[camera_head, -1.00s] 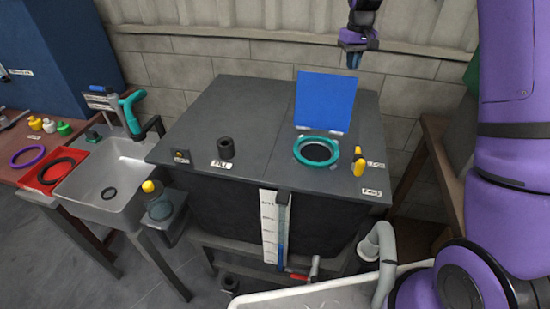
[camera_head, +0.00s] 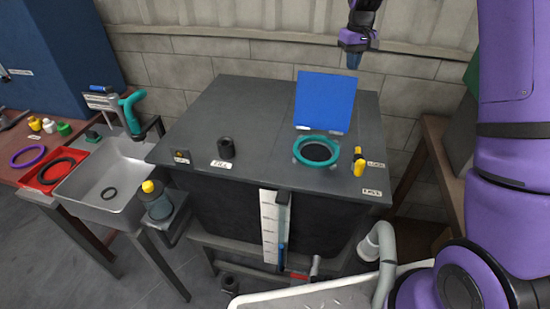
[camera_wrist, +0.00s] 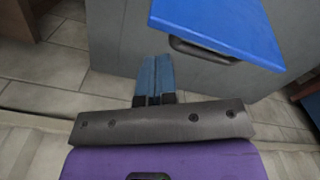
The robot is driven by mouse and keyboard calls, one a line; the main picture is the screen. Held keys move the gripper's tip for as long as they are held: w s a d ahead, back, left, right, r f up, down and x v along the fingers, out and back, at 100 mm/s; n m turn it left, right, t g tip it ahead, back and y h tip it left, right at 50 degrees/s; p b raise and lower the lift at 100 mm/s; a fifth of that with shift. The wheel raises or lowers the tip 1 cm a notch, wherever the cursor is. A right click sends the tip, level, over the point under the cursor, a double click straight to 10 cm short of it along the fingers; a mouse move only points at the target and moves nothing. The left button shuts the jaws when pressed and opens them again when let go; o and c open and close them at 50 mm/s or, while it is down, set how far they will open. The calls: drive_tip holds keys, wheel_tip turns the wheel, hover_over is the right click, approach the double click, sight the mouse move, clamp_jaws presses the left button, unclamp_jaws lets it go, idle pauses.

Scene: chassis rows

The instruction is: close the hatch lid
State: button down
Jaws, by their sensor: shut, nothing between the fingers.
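The blue hatch lid (camera_head: 325,100) stands open, nearly upright, behind the round opening with a teal ring (camera_head: 316,151) on the dark tank top. In the wrist view the lid (camera_wrist: 220,25) shows at the upper right, with a dark handle (camera_wrist: 203,50) along its edge. My gripper (camera_head: 354,61) is above and behind the lid, to its right, apart from it. In the wrist view my gripper (camera_wrist: 155,62) has its blue fingers together, pointing past the lid's left side, with nothing held.
A yellow handle (camera_head: 358,162) stands right of the ring. A black fill neck (camera_head: 226,148) is on the tank's left part. A sink (camera_head: 112,180) and a red tray (camera_head: 54,172) are farther left. A pale wall (camera_head: 250,55) runs close behind the tank.

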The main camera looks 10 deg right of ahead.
drive_tip(key=shift+f, duration=3.2)
drive_tip(key=shift+s+a, duration=0.3)
drive_tip(key=shift+s, duration=0.35)
drive_tip(key=shift+s+a, duration=0.25)
drive_tip(key=shift+s, duration=0.4)
drive_tip(key=shift+s+a, duration=0.3)
drive_tip(key=shift+s, duration=0.35)
drive_tip(key=shift+s+a, duration=0.95)
drive_tip(key=shift+s, duration=1.3)
approach(349, 85)
drive_tip(key=shift+s+a+f, duration=0.25)
drive_tip(key=shift+s+f, duration=0.3)
drive_tip(key=shift+s, duration=0.15)
drive_tip(key=shift+s+a+f, duration=0.25)
drive_tip(key=shift+s+f, duration=0.25)
drive_tip(key=shift+s, duration=0.15)
drive_tip(key=shift+s+a+f, duration=0.25)
drive_tip(key=shift+s+f, duration=0.3)
drive_tip(key=shift+s, duration=0.15)
drive_tip(key=shift+s+r, duration=0.1)
